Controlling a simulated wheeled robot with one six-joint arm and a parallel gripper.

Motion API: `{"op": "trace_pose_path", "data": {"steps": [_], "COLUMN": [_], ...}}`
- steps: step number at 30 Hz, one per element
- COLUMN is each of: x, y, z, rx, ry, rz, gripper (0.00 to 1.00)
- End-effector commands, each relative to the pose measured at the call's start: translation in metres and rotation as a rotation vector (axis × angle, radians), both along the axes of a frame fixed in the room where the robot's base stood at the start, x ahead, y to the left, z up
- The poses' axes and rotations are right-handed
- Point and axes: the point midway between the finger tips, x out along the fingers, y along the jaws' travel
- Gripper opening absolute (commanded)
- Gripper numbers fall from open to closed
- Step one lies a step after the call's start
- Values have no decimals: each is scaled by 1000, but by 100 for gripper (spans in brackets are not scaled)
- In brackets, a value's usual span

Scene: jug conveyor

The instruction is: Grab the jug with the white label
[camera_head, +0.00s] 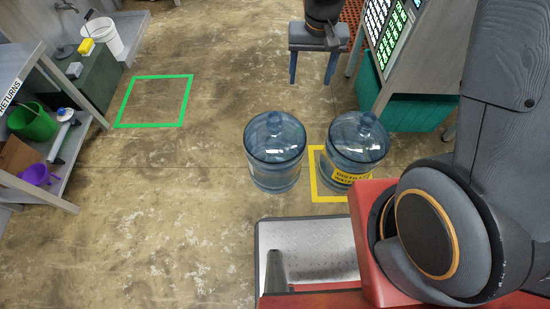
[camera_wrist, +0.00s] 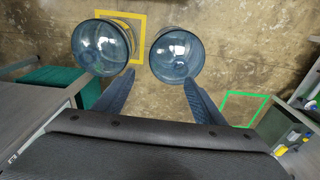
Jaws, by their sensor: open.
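Two clear blue water jugs stand upright on the floor.
A green floor square (camera_head: 155,101) lies empty at the left. A rack with a teal base (camera_head: 412,108) is at the right. Floor left of the jugs is clear.

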Motion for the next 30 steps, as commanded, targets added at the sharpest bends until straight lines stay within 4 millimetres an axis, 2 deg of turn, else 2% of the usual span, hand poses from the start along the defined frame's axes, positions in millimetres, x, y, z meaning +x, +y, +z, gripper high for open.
{"op": "trace_pose_path", "data": {"steps": [1, 3, 9, 12, 16, 30], "x": [14, 29, 61, 69, 75, 79], "y": [11, 25, 62, 76, 87, 92], "z": [-40, -77, -179, -217, -246, -294], "rx": [-1, -2, -5, -7, -10, -10], "ry": [11, 20, 44, 51, 57, 60], "rz": [-1, -8, -28, -36, -43, -47], "gripper": [64, 64, 64, 64, 64, 64]}}
